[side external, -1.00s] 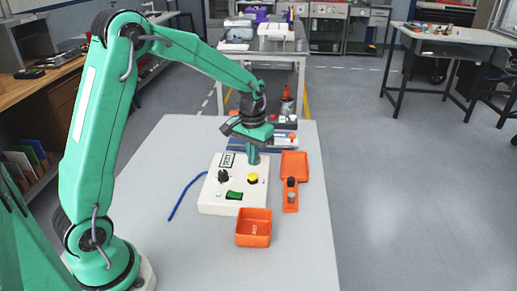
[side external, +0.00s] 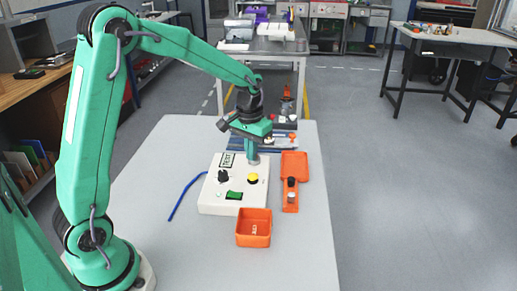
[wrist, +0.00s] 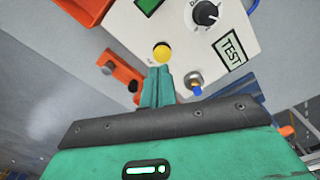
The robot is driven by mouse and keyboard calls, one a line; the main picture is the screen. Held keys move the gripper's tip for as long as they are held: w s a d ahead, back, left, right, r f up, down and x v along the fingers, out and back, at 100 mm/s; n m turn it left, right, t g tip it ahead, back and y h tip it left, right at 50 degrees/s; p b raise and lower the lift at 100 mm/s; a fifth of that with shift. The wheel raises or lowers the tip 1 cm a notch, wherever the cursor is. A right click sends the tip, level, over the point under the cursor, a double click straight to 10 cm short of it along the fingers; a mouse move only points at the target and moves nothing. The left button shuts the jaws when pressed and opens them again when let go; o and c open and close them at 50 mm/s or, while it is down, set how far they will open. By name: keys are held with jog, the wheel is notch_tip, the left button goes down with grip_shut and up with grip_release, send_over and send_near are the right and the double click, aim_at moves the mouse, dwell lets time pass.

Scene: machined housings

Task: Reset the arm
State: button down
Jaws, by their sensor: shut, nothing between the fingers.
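My gripper (side external: 252,161) is shut and empty, pointing down over the back right part of a white control box (side external: 211,202). In the wrist view, my two green fingers (wrist: 157,72) are pressed together. Their tips show just beside the yellow button (wrist: 162,52) in that picture. I cannot tell the exact height above the box, but the fingers seem clear of the button (side external: 253,178).
The box carries a black knob (side external: 223,176), a green switch (side external: 234,195) and a TEST label (wrist: 231,51). An open orange bin (side external: 254,238) stands in front. An orange tray (side external: 295,164) and holder lie right. A blue cable (side external: 184,198) lies left.

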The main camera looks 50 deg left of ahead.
jog(key=s+d+r+m+t, duration=0.1)
jog(key=s+d+r, duration=0.1)
jog(key=s+r, duration=0.2)
jog(key=s+d+r+m+t, duration=0.1)
jog(key=s+r, duration=0.3)
jog(key=s, duration=0.6)
jog(key=s+d+r+t, duration=0.3)
jog(key=s, duration=0.4)
jog(key=shift+s+r+m, duration=0.15)
jog(key=shift+r+m, duration=0.25)
jog(key=c, duration=2.2)
grip_release()
